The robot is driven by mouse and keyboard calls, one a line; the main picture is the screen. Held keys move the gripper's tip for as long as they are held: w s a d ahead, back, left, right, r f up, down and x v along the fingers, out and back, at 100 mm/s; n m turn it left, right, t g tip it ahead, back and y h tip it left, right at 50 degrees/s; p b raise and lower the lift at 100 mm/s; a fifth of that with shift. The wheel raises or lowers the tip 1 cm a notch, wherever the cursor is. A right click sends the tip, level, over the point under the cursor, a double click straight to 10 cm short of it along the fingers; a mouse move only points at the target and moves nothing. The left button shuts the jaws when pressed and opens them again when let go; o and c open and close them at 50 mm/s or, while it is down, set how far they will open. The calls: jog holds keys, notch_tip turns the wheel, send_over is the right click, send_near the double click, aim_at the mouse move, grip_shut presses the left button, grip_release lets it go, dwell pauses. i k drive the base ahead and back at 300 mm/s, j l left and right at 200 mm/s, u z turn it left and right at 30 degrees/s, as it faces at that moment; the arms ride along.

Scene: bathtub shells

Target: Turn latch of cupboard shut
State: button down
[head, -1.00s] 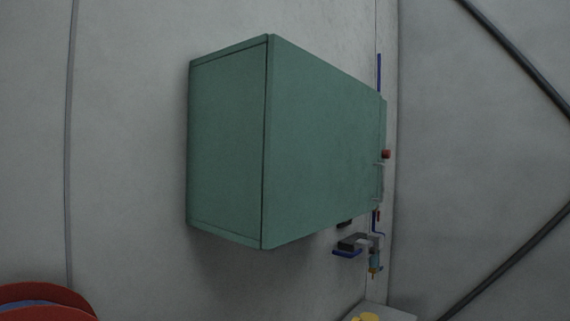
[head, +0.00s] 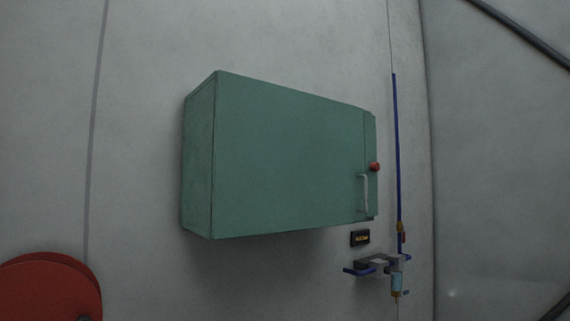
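The green cupboard (head: 285,160) hangs on the grey wall in the head view. Its front door is flush with the body and looks closed. A pale bar handle (head: 363,194) stands upright near the door's right edge. A red knob (head: 375,167), which looks like the latch, sits just above the handle at the cupboard's right edge. Its exact turn is too small to tell. My gripper is not in view.
A small dark label box (head: 360,238) is on the wall below the cupboard. A blue pipe (head: 397,150) runs down the wall at right to a bracket with a light-blue cylinder (head: 397,281). A red round object (head: 50,285) is at lower left.

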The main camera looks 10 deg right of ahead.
aim_at(375, 166)
jog(key=k, duration=1)
jog(key=i+l+z, duration=0.1)
jog(key=z, duration=0.7)
jog(key=i+z, duration=0.15)
jog(key=z, duration=0.25)
jog(key=i, duration=1.3)
jog(key=i+u, duration=0.1)
jog(key=i, duration=1.15)
jog(key=i+l, duration=0.15)
jog(key=i, duration=1.15)
jog(key=i+u, duration=0.1)
jog(key=u, duration=0.75)
jog(key=i+l+u, duration=0.15)
jog(key=u, duration=0.7)
jog(key=i+l, duration=0.05)
